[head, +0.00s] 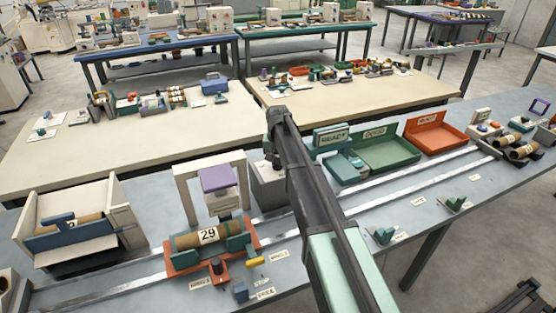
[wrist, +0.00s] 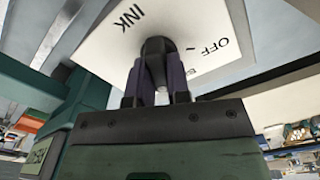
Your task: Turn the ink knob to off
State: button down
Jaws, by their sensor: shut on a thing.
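The ink knob (wrist: 157,47) is a dark round knob on a white panel (wrist: 110,48) in the wrist view. The panel is printed INK, with OFF and a tick mark to the right of the knob. Another label below OFF is partly hidden. My gripper (wrist: 158,75) has one dark finger on each side of the knob and is shut on it. I cannot tell where the knob points. In the head view, a grey box (head: 268,188) stands beside my arm, and my gripper (head: 271,153) is above it, partly hidden by my arm.
A white frame with a purple-topped unit (head: 217,180) stands left of the box. A roll marked 29 (head: 207,236) lies in an orange-based carriage on the rails. A READY sign (head: 331,137), green tray (head: 385,158) and orange tray (head: 436,140) stand to the right.

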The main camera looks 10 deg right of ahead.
aim_at(277, 159)
jog(key=n, duration=0.5)
jog(key=shift+a, duration=0.1)
dwell(0.4)
jog(key=c, duration=1.1)
grip_release()
notch_tip(277, 159, up, 11)
jog(key=p, duration=1.1)
jog(key=shift+f, duration=0.1)
